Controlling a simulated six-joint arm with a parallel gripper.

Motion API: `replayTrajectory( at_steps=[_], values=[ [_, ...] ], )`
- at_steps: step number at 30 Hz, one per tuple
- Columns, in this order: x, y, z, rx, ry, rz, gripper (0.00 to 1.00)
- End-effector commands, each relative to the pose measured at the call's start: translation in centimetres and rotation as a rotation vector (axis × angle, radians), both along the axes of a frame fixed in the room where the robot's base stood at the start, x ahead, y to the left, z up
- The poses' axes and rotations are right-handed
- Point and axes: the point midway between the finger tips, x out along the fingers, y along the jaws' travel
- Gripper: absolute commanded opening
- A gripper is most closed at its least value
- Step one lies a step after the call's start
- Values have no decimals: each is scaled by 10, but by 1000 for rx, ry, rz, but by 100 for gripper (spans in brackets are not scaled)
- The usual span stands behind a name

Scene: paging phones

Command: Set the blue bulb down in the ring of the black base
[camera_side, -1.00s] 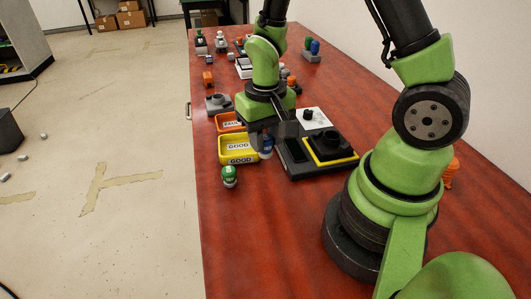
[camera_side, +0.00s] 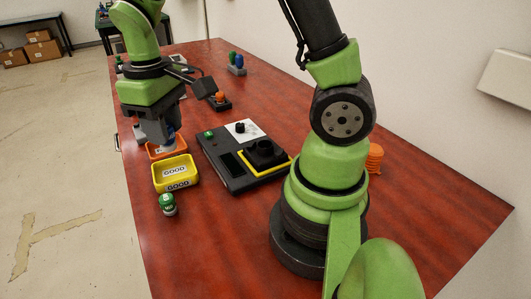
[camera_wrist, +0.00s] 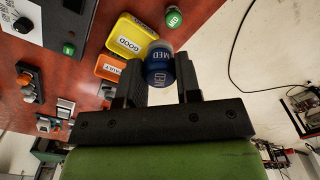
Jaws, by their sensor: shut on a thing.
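My gripper (camera_wrist: 160,85) is shut on the blue bulb (camera_wrist: 158,72), which carries a white MED label and sits between the fingers in the wrist view. In the side view my gripper (camera_side: 165,138) is over the orange tray, and the bulb is mostly hidden there. A black base unit (camera_side: 215,160) lies flat to the right of the trays.
A yellow GOOD tray (camera_side: 188,178) and an orange tray (camera_side: 155,149) stand left of the base. A green bulb (camera_side: 168,204) stands in front of the yellow tray. An orange-topped part (camera_side: 219,97) stands behind.

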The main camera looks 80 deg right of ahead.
Motion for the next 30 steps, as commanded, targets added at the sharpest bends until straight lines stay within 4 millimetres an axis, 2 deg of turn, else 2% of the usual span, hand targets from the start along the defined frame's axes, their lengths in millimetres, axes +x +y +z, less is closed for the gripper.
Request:
replayTrajectory(
  at_steps=[9,13,17,21,24,30],
  values=[
    [0,-1,0,0,1,-4,9],
    [-3,-15,-4,0,2,-35,9],
    [-13,-50,-14,0,4,-117,9],
    [-37,-99,-28,1,6,-240,9],
    [-60,-128,-38,2,6,-325,9],
    [-103,-165,-51,2,3,-459,9]
  ],
)
